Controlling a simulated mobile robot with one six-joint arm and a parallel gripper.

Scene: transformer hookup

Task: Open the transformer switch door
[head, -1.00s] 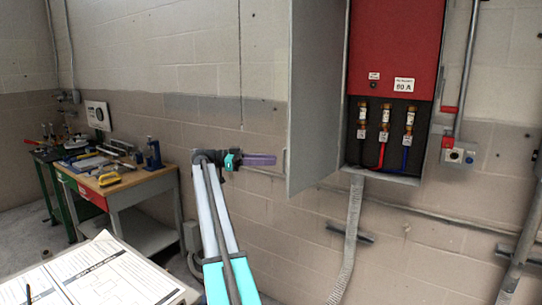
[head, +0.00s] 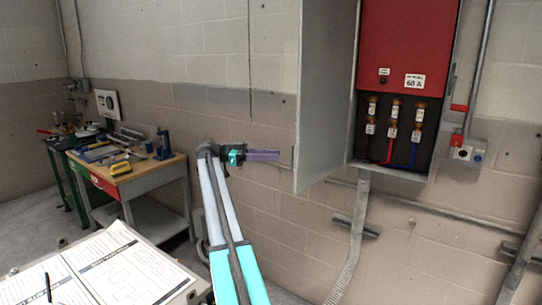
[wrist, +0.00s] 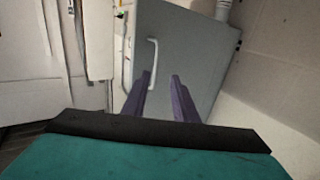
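The grey switch door (head: 325,95) stands swung open, out from the left side of the wall cabinet, in the head view. It shows the cabinet's red inner panel (head: 405,45) and three fuses with red and blue wires below. My gripper (head: 278,155) is left of the door's edge, with purple fingers pointing right. In the wrist view, the grey door face (wrist: 190,50) fills the middle, with a pale bar handle (wrist: 152,62) on it. My gripper (wrist: 161,78) is open there, its two fingers apart with nothing between them. I cannot tell whether a finger touches the door.
A red lever (head: 459,107) and a small switch box (head: 468,150) are right of the cabinet. A flexible conduit (head: 350,245) runs down below it. A workbench (head: 150,180) with tools stands at left. Papers (head: 110,265) lie in the foreground.

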